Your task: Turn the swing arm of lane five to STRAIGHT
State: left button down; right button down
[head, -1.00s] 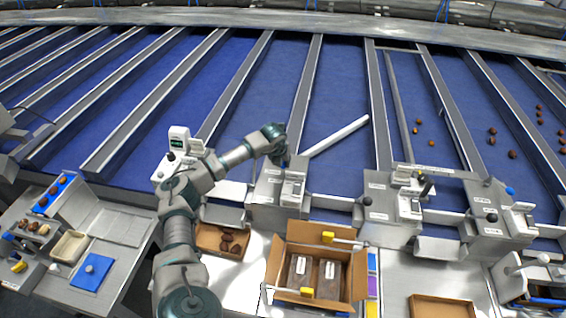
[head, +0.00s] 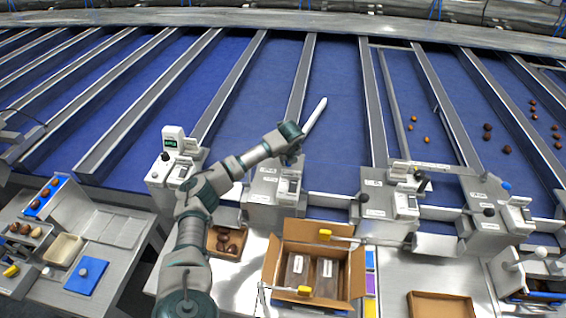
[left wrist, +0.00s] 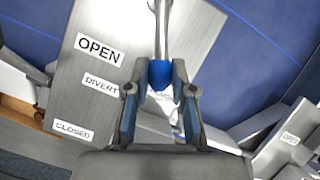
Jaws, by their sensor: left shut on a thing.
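My left gripper (head: 291,157) is at the top of a grey lane box (head: 262,203) near the picture's middle. In the left wrist view my gripper (left wrist: 160,92) has its two fingers closed around a blue-ended handle (left wrist: 160,72) with a metal rod. The box's face (left wrist: 95,90) there carries labels OPEN, DIVERT and CLOSED; another label is partly hidden behind the fingers. The white swing arm (head: 315,115) reaches from beside my gripper up into the blue lane, slanting slightly right, near the left rail's direction. Its pivot end is hidden by my gripper. No lane number is readable.
Other lane boxes (head: 388,205) stand to the right, with dates (head: 487,137) on the lanes beyond. An open carton (head: 318,232) with dark packs sits just below the box. A display unit (head: 173,142) stands left of my arm. The lane around the swing arm is empty.

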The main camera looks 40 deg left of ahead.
pick_arm(q)
jog(key=shift+w+d+r+n+g+y+b, duration=0.1)
jog(key=shift+w+d+n+g+y+b, duration=0.15)
jog(key=shift+w+n, duration=0.45)
jog(key=shift+w+d+n+g+y+b, duration=0.15)
jog(key=shift+w+d+n, duration=0.2)
jog(key=shift+n, duration=0.65)
jog(key=shift+a, duration=0.1)
jog(key=c, duration=1.3)
grip_release()
jog(key=o, duration=0.3)
jog(key=shift+w, duration=0.15)
jog(key=v, duration=1.1)
jog(key=shift+r, duration=0.25)
